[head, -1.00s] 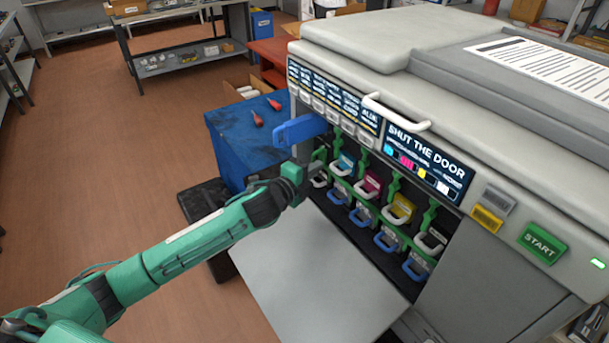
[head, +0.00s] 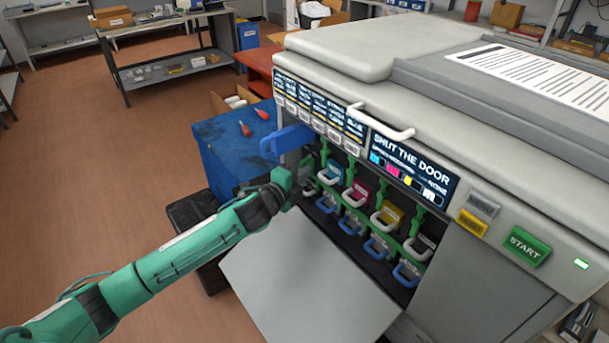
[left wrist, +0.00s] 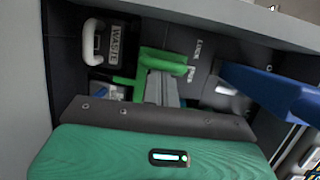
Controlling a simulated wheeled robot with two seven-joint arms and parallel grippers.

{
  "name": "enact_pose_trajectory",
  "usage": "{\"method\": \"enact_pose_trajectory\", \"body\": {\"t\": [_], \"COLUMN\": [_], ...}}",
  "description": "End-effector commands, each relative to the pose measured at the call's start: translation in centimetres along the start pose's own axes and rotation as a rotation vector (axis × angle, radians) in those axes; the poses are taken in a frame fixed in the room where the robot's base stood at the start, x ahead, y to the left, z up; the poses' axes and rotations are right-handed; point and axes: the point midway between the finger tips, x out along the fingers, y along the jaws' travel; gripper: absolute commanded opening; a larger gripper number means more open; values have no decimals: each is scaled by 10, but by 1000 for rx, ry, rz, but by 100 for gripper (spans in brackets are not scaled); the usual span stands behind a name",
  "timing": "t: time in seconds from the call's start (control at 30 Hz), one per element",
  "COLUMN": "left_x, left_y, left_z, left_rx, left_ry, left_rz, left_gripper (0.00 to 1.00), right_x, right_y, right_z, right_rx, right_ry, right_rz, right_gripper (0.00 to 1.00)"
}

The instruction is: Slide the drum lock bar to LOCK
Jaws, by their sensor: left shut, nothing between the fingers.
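The drum lock bar appears to be the green bar (left wrist: 163,60) in the left wrist view, beside a panel marked LOCK. In the head view, green bar parts (head: 391,232) run along the row of cartridges inside the open printer. My left gripper (head: 304,177) is at the left end of the opening, below the blue lever (head: 287,140). In the left wrist view, its grey fingers (left wrist: 162,88) are shut and empty, close to the green bar. I cannot tell whether they touch it. The fingers hide part of the bar. My right gripper is not in view.
The blue lever sticks out to the right in the left wrist view (left wrist: 270,95). A WASTE container (left wrist: 117,50) is at the left there. The lowered grey door (head: 310,285) lies below the opening. The display (head: 412,168) reads SHUT THE DOOR. A blue cabinet (head: 232,150) stands left of the printer.

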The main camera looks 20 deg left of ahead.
Motion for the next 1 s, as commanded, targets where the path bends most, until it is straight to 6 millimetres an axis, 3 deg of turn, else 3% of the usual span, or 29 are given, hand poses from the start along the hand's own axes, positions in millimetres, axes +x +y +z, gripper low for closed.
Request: {"method": "enact_pose_trajectory", "body": {"t": [0.47,1.0], "left_x": [1,-59], "left_y": [0,6], "left_z": [12,17], "left_rx": [1,0], "left_ry": [-3,-2], "left_rz": [1,1], "left_gripper": [0,0], "right_x": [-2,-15], "right_y": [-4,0], "right_z": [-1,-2], "right_rx": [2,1], "right_ry": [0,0], "right_rz": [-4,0], "right_gripper": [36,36]}}
